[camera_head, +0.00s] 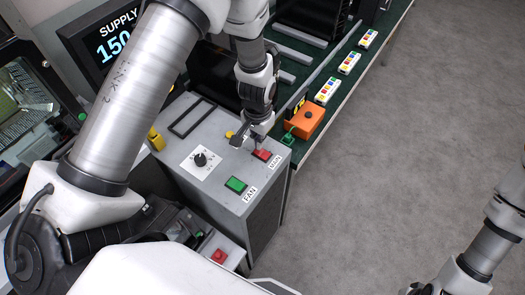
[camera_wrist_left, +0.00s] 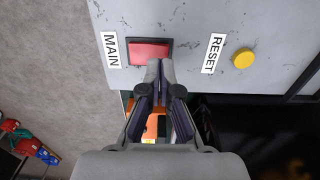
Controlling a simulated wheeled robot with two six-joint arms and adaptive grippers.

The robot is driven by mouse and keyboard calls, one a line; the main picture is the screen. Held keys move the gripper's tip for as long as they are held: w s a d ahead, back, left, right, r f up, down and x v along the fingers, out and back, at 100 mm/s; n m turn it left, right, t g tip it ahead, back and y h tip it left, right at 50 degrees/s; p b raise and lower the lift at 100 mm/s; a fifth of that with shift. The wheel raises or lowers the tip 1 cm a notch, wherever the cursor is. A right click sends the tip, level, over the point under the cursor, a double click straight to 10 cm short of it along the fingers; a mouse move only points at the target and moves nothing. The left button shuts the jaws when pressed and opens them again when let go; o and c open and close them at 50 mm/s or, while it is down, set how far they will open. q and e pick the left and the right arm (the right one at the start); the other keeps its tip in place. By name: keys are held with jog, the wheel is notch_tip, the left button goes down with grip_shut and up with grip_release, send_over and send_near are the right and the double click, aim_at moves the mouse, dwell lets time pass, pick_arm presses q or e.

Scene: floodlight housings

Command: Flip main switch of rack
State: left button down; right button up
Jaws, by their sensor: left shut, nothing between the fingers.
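The rack (camera_head: 215,165) is a grey cabinet with controls on its top. Its main switch (camera_head: 262,155) is a red rocker beside a MAIN label (camera_head: 274,162). The red switch also shows in the left wrist view (camera_wrist_left: 149,53), in a dark frame next to the MAIN label. My left gripper (camera_head: 259,146) is shut and empty, with its fingertips at the red switch. In the left wrist view its fingertips (camera_wrist_left: 156,66) overlap the switch's lower edge; I cannot tell whether they touch it. My right arm shows at the lower right, but its gripper is out of view.
A green FAN switch (camera_head: 236,185), a black knob (camera_head: 200,159) and a yellow RESET button (camera_wrist_left: 243,59) share the panel. An orange box (camera_head: 304,119) stands beside the rack on the green bench, with several small button boxes beyond. The grey floor at right is clear.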

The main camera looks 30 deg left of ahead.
pick_arm(q)
jog(key=shift+f+b, duration=0.7)
jog(key=shift+f, duration=0.4)
dwell(0.6)
notch_tip(320, 180, up, 7)
jog(key=p, duration=0.6)
jog(key=shift+r, duration=0.1)
dwell(0.4)
